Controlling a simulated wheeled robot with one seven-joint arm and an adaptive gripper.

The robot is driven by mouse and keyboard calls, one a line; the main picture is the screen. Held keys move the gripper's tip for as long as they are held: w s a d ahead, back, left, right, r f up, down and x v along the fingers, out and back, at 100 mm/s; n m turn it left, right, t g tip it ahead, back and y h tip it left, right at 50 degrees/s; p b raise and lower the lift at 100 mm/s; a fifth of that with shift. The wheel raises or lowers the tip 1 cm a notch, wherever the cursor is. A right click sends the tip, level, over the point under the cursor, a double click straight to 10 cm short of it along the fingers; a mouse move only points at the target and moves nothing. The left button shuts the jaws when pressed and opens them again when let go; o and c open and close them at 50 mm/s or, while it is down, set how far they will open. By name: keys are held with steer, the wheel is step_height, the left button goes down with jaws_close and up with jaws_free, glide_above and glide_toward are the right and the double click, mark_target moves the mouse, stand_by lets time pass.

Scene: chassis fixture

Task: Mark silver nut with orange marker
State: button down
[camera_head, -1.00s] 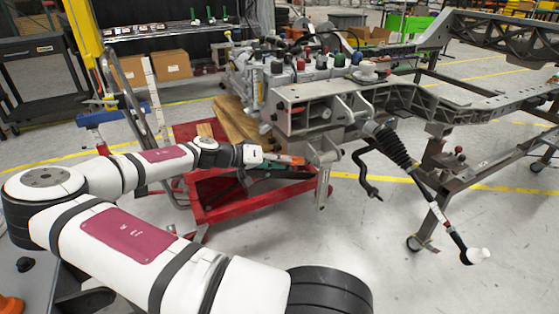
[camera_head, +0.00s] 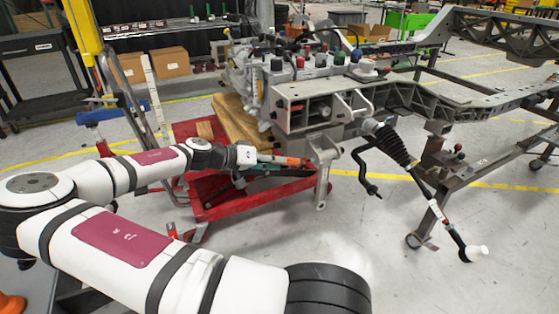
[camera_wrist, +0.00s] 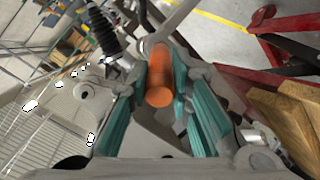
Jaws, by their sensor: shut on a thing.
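My gripper (camera_head: 274,162) is at the end of my outstretched arm in the head view, close to the front of the chassis. It is shut on the orange marker (camera_head: 291,161). In the wrist view, the teal fingers of my gripper (camera_wrist: 161,72) clasp the orange marker (camera_wrist: 158,78) from both sides. The marker's far end points towards a grey metal bracket (camera_head: 323,178) hanging below the chassis front. I cannot tell whether the marker touches it. I cannot make out the silver nut for certain; the marker and fingers cover part of the metal ahead.
The chassis (camera_head: 300,97) carries an engine-like assembly. A steering shaft with a black bellows (camera_head: 391,143) hangs to the right. A red cart (camera_head: 262,196) with wooden blocks (camera_head: 240,122) stands below and behind my gripper. Floor at the right front is clear.

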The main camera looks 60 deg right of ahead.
steer(key=shift+w+a, duration=0.55)
steer(key=shift+a, duration=0.3)
steer(key=shift+w+a, duration=0.55)
steer(key=shift+a, duration=0.3)
